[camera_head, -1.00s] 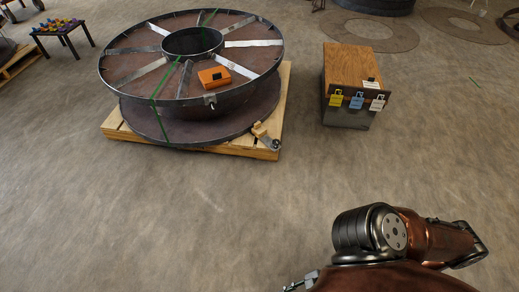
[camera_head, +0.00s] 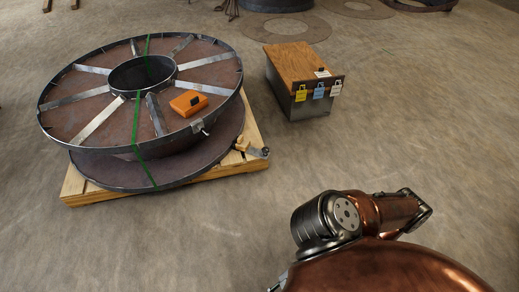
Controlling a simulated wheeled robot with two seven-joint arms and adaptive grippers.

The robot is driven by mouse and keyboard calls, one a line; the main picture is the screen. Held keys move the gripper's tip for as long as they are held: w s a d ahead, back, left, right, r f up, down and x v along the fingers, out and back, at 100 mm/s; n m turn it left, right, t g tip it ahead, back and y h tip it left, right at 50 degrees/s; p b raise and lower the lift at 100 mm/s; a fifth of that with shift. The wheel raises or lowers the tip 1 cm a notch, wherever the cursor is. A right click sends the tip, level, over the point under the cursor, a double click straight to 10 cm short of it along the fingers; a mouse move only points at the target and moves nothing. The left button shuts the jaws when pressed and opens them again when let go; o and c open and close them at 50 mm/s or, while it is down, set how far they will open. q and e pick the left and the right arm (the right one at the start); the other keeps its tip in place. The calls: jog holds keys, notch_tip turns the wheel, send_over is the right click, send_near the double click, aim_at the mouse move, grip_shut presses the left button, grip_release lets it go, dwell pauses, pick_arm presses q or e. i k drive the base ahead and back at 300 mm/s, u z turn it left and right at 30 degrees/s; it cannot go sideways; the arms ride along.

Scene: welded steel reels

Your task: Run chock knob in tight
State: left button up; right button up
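A small wooden chock (camera_head: 242,144) sits at the right corner of the pallet, beside the lower flange of the steel reel (camera_head: 100,128). A dark metal piece with a rounded end, which looks like the chock's knob (camera_head: 264,152), sticks out to its right. How tight it is, and whether there is a gap between chock and flange, is too small to tell. My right arm shows at the lower right, well short of the chock. Only a sliver of metal at its end shows at the bottom edge, so the fingers are hidden. My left gripper is out of view.
The reel lies flat on a wooden pallet (camera_head: 88,193), with a green strap (camera_head: 137,120) over it and an orange box (camera_head: 189,103) on top. A wood-topped metal chest (camera_head: 302,75) with several coloured tags stands right of it. The floor in front is clear.

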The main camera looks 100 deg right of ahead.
aim_at(265, 150)
jog(key=z, duration=0.6)
jog(key=i, duration=0.95)
jog(key=z, duration=1.4)
jog(key=i, duration=0.45)
jog(key=z, duration=0.4)
